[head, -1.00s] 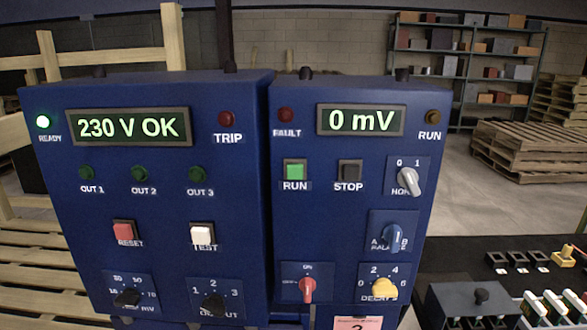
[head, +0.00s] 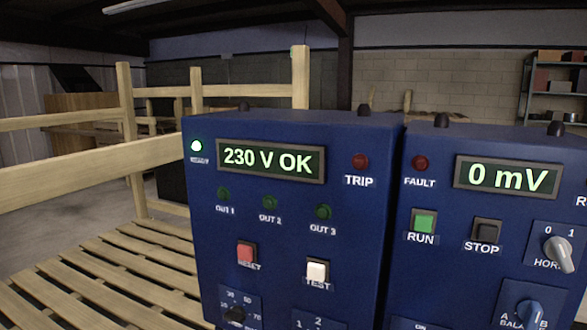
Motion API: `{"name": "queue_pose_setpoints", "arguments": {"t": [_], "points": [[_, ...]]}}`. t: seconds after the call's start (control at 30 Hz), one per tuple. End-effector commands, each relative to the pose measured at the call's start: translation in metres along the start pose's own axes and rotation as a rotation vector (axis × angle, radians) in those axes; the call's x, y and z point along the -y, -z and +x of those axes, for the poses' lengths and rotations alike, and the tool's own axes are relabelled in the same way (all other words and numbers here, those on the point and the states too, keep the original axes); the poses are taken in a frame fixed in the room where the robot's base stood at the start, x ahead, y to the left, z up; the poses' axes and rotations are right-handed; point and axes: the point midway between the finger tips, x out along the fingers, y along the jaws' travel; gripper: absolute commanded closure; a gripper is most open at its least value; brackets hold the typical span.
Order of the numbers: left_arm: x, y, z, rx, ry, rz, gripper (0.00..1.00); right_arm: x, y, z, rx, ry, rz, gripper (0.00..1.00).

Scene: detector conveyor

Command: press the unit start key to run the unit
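The green RUN key (head: 424,222) sits on the right blue panel (head: 452,270), left of the dark STOP key (head: 487,232). The panel's display (head: 507,177) reads 0 mV and its red FAULT lamp (head: 420,163) looks dark. The left blue panel (head: 290,225) has a display (head: 270,160) reading 230 V OK, a lit READY lamp (head: 196,146), a red RESET key (head: 246,252) and a white TEST key (head: 317,270). The RUN lamp is cut off at the right edge. Neither of my grippers is in view.
A grey HORN knob (head: 559,253) and a blue balance knob (head: 529,313) stick out of the right panel. Wooden pallets and rails (head: 100,270) stand at the left. A shelf rack (head: 550,95) is far back at the right.

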Motion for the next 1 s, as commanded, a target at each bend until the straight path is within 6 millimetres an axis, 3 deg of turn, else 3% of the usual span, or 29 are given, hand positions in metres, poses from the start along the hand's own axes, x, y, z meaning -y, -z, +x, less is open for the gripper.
{"name": "queue_pose_setpoints", "arguments": {"t": [0.27,0.73,1.0], "points": [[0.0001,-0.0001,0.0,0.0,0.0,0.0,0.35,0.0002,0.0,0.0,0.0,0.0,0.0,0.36],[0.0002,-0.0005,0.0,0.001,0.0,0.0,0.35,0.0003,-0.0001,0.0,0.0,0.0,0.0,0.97],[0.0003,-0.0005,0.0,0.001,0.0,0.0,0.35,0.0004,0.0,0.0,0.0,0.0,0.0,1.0]]}}
